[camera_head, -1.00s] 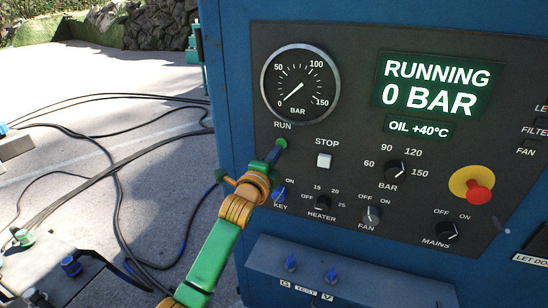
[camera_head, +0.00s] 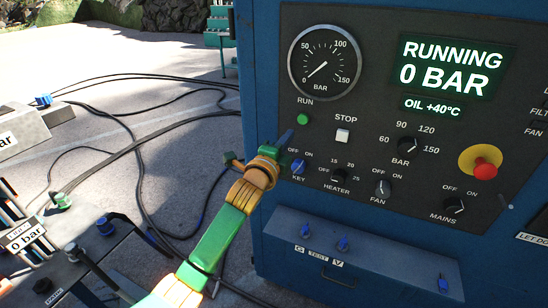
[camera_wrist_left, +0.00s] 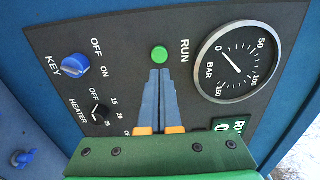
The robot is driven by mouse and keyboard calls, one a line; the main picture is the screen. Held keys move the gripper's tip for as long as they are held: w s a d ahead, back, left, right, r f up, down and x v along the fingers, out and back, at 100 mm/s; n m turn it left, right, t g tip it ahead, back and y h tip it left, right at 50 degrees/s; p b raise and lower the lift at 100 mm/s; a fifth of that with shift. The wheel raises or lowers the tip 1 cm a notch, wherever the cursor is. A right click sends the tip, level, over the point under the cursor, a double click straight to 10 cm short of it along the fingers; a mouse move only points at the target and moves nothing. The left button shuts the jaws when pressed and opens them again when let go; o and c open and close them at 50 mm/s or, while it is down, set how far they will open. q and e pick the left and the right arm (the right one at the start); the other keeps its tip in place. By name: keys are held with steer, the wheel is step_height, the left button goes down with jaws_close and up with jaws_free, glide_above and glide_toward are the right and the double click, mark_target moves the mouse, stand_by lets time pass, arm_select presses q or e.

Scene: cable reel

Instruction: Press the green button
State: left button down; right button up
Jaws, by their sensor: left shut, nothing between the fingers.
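The green button (camera_head: 303,119) sits under the RUN label on the dark control panel (camera_head: 400,150). It also shows in the left wrist view (camera_wrist_left: 159,54), just beyond my fingertips. My left gripper (camera_head: 286,135) is shut and empty, its blue-grey fingers close together. In the head view its tips are below and left of the button, with a gap between. In the left wrist view the fingers (camera_wrist_left: 160,75) point at the button. The display (camera_head: 450,68) reads RUNNING and 0 BAR. My right gripper is not in view.
A white STOP button (camera_head: 342,135) lies right of the green one. A blue key switch (camera_head: 298,166) is below, and a red emergency button (camera_head: 485,171) is further right. The gauge (camera_head: 325,63) is above. Black cables (camera_head: 135,150) lie on the ground at left.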

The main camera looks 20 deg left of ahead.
arm_select(q)
steer(key=s+b, duration=0.1)
steer(key=s, duration=0.5)
step_height(320, 180, down, 26)
steer(key=s+a+n+g, duration=0.1)
steer(key=a+n+g, duration=0.1)
steer(key=n+g, duration=0.4)
steer(key=s+f+n+g, duration=0.35)
steer(key=s+f, duration=0.55)
steer(key=f, duration=0.6)
steer(key=s+f+n+g, duration=0.2)
steer(key=s+f, duration=0.3)
steer(key=s, duration=0.6)
steer(key=s+f+n+g, duration=0.2)
steer(key=s+f, duration=0.3)
steer(key=s, duration=0.6)
steer(key=s+d+f+n+g, duration=0.1)
steer(key=s+f+n+g, duration=0.1)
steer(key=s+f, duration=0.4)
steer(key=s+g, duration=0.1)
steer(key=s, duration=0.4)
steer(key=shift+g+y, duration=0.3)
steer(key=shift+g, duration=0.05)
steer(key=shift+w+d, duration=0.1)
